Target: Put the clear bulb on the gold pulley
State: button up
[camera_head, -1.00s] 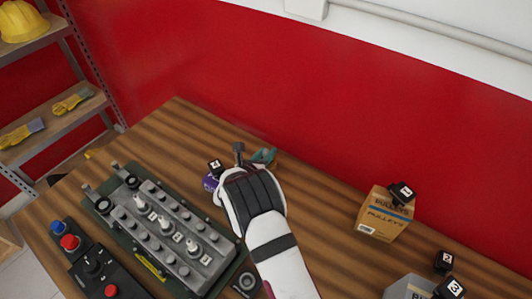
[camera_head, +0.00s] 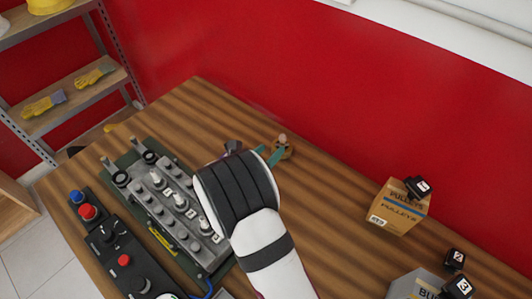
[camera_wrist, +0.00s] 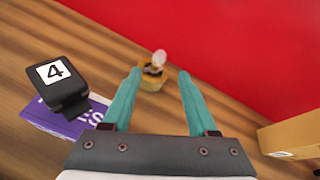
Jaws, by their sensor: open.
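A clear, whitish bulb (camera_wrist: 159,58) appears to rest on the gold pulley (camera_wrist: 152,80), which has a dark top, on the wooden table. In the head view the bulb (camera_head: 283,139) and gold pulley (camera_head: 284,151) show just beyond my gripper. My gripper (camera_wrist: 159,72) has two teal fingers spread apart, with nothing held between them. The bulb and pulley lie between and just beyond the fingertips in the wrist view. In the head view my gripper (camera_head: 270,156) is partly hidden by my white and black wrist.
A purple box (camera_wrist: 65,115) with a black block marked 4 (camera_wrist: 60,82) stands left of the fingers. A pulleys carton (camera_head: 400,208) is to the right. A grey engine trainer (camera_head: 170,205) and button panel (camera_head: 120,250) are on the left. The red wall (camera_wrist: 260,50) is behind.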

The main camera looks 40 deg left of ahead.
jog(key=w+d+r+m+g+h, duration=0.1)
jog(key=d+r+m+g+h, duration=0.2)
jog(key=d+m, duration=0.45)
jog(key=w+d+r+m+h, duration=0.1)
jog(key=d+r+m+h, duration=0.35)
jog(key=d, duration=0.65)
jog(key=w+d+r+m+g+h, duration=0.1)
jog(key=d+r+m+g+h, duration=0.2)
jog(key=d+m, duration=0.5)
jog(key=s+d+r+m+g+y, duration=0.25)
jog(key=s+d+m+g, duration=0.45)
jog(key=s+d+m, duration=0.85)
jog(key=s+a+r+m+y, duration=0.1)
jog(key=s+a+m+y, duration=0.3)
jog(key=s+m+y, duration=0.3)
jog(key=s+m, duration=0.1)
jog(key=m, duration=0.4)
jog(key=shift+s+a+r+g, duration=0.15)
jog(key=shift+s+a+g, duration=0.05)
jog(key=shift+s+g, duration=0.15)
